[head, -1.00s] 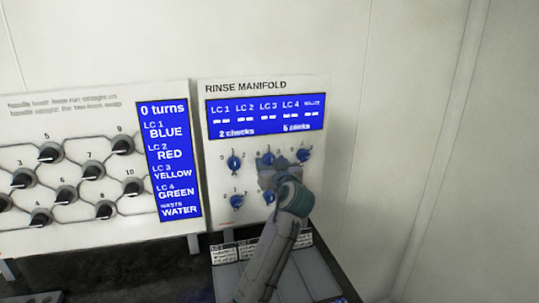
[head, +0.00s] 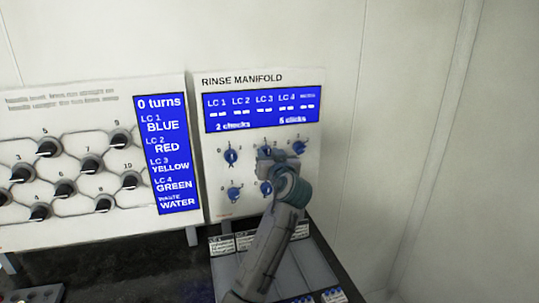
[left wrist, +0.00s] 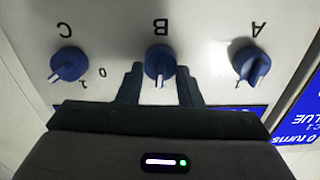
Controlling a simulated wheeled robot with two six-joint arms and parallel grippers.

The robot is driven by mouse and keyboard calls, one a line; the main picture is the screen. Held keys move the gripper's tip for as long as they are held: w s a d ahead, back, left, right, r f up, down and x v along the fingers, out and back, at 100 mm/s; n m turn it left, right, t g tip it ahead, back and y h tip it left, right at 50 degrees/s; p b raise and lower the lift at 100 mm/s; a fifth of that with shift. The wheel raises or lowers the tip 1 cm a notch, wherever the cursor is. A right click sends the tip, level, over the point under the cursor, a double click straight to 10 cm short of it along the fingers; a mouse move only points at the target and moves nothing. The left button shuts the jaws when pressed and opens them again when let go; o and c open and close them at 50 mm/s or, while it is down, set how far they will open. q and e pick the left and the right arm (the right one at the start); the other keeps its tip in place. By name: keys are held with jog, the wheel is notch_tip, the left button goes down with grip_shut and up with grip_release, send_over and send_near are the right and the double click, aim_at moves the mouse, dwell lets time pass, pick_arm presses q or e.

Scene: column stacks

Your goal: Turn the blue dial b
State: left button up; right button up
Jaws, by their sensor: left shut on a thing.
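Blue dial B (left wrist: 160,62) is in the middle of the left wrist view, which shows the panel upside down. Its pale pointer faces the bottom of that view. My left gripper (left wrist: 160,82) is shut on dial B, with one dark finger on each side. In the head view, my left gripper (head: 267,156) is at the middle of the upper dial row on the rinse manifold panel (head: 215,205) and hides dial B. Dial A (head: 231,156) and dial C (head: 299,147) stand on either side. My right gripper is not in view.
A blue display (head: 262,111) sits above the dials; it reads "2 checks" and "5 clicks". More blue dials, such as the lower left one (head: 233,193), are below. A panel with several black knobs (head: 90,165) stands at the left. The wall at the right is clear.

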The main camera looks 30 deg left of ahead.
pick_arm(q)
jog(key=shift+m+p, duration=0.3)
jog(key=shift+m, duration=0.9)
jog(key=m+p, duration=0.1)
jog(key=m, duration=0.1)
jog(key=shift+w+m, duration=0.1)
jog(key=shift+m, duration=0.2)
jog(key=m+p, duration=0.2)
jog(key=m, duration=0.3)
jog(key=shift+w+d+m+p, duration=0.1)
jog(key=shift+m+p, duration=0.3)
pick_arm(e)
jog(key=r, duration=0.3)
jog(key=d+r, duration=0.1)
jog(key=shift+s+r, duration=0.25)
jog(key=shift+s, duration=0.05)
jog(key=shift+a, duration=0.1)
pick_arm(q)
jog(key=o, duration=0.8)
jog(key=shift+o, duration=0.9)
jog(key=shift+a+f, duration=0.1)
jog(key=shift+a, duration=0.15)
jog(key=b+v, duration=0.4)
jog(key=v, duration=0.6)
jog(key=shift+d+b, duration=0.15)
jog(key=shift+b, duration=0.15)
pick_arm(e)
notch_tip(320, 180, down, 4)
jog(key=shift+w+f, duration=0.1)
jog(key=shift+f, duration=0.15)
